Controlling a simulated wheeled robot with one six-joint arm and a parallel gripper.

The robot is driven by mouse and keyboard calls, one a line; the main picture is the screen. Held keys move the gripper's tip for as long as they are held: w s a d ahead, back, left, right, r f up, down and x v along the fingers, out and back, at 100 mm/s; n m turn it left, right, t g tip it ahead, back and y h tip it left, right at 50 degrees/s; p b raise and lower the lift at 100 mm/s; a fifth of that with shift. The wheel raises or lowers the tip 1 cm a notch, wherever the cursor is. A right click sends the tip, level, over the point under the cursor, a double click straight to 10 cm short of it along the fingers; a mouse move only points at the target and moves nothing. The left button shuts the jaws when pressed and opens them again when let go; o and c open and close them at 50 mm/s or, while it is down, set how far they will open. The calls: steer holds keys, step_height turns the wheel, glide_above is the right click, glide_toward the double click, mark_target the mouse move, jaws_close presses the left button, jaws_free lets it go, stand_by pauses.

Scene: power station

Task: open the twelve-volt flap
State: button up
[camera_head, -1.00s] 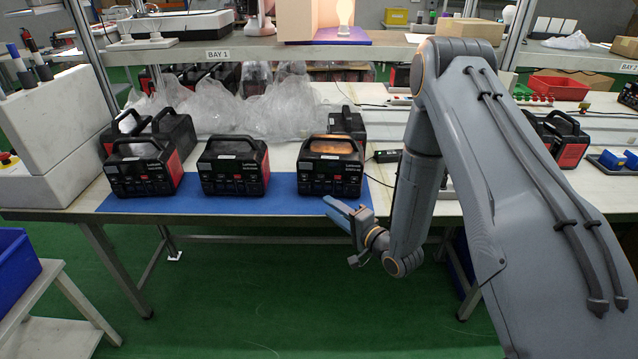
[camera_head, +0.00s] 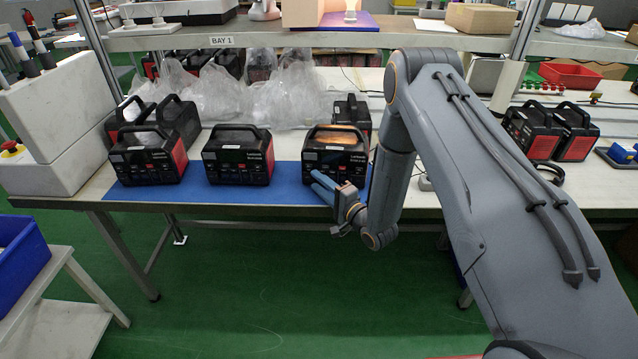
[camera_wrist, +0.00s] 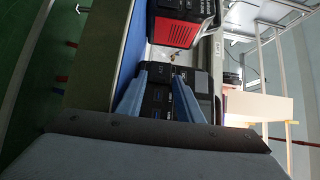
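Three black and red power stations stand in a front row on a blue mat (camera_head: 290,190): a left one (camera_head: 148,155), a middle one (camera_head: 238,155) and a right one (camera_head: 335,155). My gripper (camera_head: 318,182) is at the lower front of the right one, its blue fingers angled toward the front panel. In the wrist view my gripper (camera_wrist: 159,74) is open, with two blue fingers apart. A dark panel with blue ports (camera_wrist: 157,97) shows between them. I cannot tell whether the fingers touch it. The twelve-volt flap cannot be made out in either view.
More power stations stand behind the row and at the right (camera_head: 550,130). Clear plastic wrap (camera_head: 240,98) lies behind the row. A shelf (camera_head: 270,40) runs above the bench. The green floor before the bench is clear; a blue bin (camera_head: 20,255) stands at left.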

steer(key=c, duration=0.7)
